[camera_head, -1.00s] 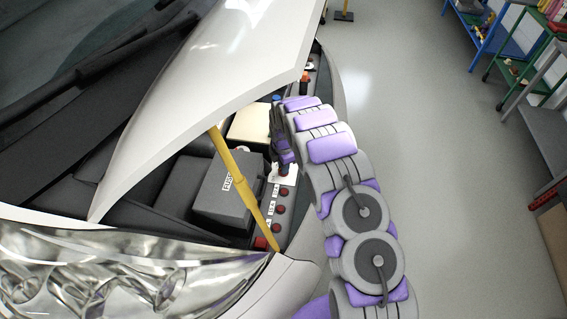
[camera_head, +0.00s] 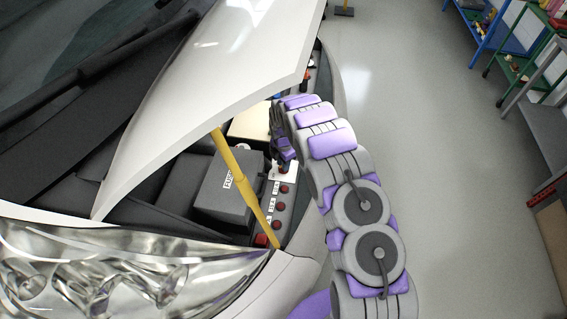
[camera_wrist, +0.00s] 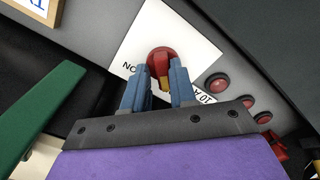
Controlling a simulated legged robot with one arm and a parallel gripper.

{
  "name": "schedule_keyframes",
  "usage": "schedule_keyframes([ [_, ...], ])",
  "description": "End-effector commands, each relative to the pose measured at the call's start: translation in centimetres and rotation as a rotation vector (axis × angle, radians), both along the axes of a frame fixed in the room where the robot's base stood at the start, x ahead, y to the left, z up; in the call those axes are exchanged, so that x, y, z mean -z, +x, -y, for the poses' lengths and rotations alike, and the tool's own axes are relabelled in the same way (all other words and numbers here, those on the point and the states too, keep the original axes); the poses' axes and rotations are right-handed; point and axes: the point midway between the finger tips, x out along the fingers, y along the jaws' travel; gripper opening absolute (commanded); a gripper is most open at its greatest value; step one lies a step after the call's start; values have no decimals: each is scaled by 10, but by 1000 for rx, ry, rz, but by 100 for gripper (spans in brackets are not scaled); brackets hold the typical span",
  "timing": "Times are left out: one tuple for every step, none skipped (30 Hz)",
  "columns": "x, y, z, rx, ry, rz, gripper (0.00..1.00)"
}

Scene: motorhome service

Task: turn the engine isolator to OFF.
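The engine isolator is a red round knob (camera_wrist: 161,57) with a yellow-tipped handle, on a white plate (camera_wrist: 190,38) in the wrist view. In the head view my gripper (camera_head: 285,160) is over the white plate (camera_head: 284,176) and mostly hides the knob.
Red round buttons (camera_wrist: 217,83) line the panel beside the plate. A yellow prop (camera_head: 240,180) holds up the white bonnet (camera_head: 220,75), close to my arm. A grey fuse box (camera_head: 225,195) is left of the panel.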

Motion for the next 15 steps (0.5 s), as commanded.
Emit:
schedule_keyframes([
  [0,-1,0,0,-1,-1,31],
  [0,-1,0,0,-1,-1,34],
  [0,-1,0,1,0,-2,38],
  [0,-1,0,1,0,-2,41],
  [0,-2,0,1,-1,-3,42],
  [0,-2,0,1,-1,-3,42],
  [0,-2,1,1,-1,-3,42],
  [0,-2,1,1,-1,-3,42],
  [0,-2,1,1,-1,-3,42],
  [0,-2,1,1,-1,-3,42],
  [0,-2,1,1,0,-4,42],
  [-1,-2,1,2,0,-4,42],
  [-2,-2,1,1,-1,-3,42],
  [-4,-2,1,2,-1,-3,42],
  [-8,-2,1,2,0,-2,42],
])
